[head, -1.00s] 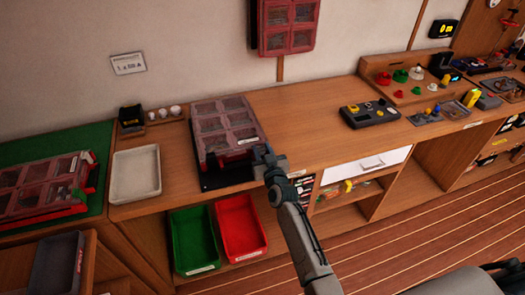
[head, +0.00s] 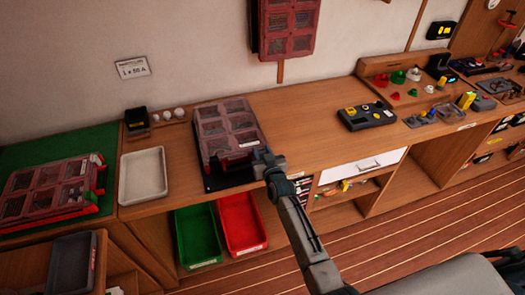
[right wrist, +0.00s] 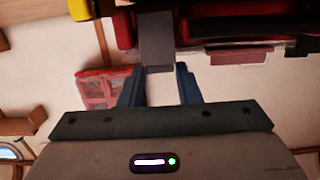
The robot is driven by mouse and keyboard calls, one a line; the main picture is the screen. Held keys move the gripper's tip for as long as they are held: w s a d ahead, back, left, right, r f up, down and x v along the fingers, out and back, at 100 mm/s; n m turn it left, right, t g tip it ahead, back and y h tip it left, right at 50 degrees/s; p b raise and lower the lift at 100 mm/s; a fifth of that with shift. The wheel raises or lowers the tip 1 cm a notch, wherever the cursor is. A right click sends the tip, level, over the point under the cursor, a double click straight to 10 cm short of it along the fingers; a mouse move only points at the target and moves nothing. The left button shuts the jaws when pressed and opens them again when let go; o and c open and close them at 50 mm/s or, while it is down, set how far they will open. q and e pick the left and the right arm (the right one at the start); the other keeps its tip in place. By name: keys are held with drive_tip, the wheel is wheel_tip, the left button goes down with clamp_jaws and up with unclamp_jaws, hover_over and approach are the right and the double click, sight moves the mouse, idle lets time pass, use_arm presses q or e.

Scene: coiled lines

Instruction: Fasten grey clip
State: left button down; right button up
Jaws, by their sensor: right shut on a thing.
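A red case with a clear windowed lid (head: 226,124) lies on a dark base on the wooden bench. My right gripper (head: 262,160) is at its front right corner. In the right wrist view, a flat grey piece, apparently the grey clip (right wrist: 156,40), sits at the tips of my right gripper (right wrist: 159,75), which is shut on it. The case's red edge (right wrist: 205,32) shows beside the clip. In the head view the gripper hides the clip, so I cannot tell whether it is latched. My left gripper is not in view.
A pale tray (head: 143,175) lies left of the case, and another red case (head: 55,190) lies on a green mat. Green (head: 197,235) and red (head: 243,222) bins sit below. A dark control box (head: 367,115) stands farther right. Bare bench lies between.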

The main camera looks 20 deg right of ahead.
drive_tip(key=o, duration=1)
drive_tip(key=shift+s, duration=0.5)
drive_tip(key=shift+s+d+r+b, duration=0.1)
drive_tip(key=shift+s+r+b, duration=0.15)
drive_tip(key=shift+s+b, duration=0.9)
drive_tip(key=shift+s+r+b, duration=0.15)
drive_tip(key=shift+s+r, duration=0.05)
drive_tip(key=shift+s, duration=1.9)
drive_tip(key=shift+s+d+r+b, duration=0.1)
drive_tip(key=shift+s+r+b, duration=0.15)
drive_tip(key=shift+s+b, duration=0.9)
drive_tip(key=shift+s+p, duration=0.45)
drive_tip(key=shift+p, duration=0.05)
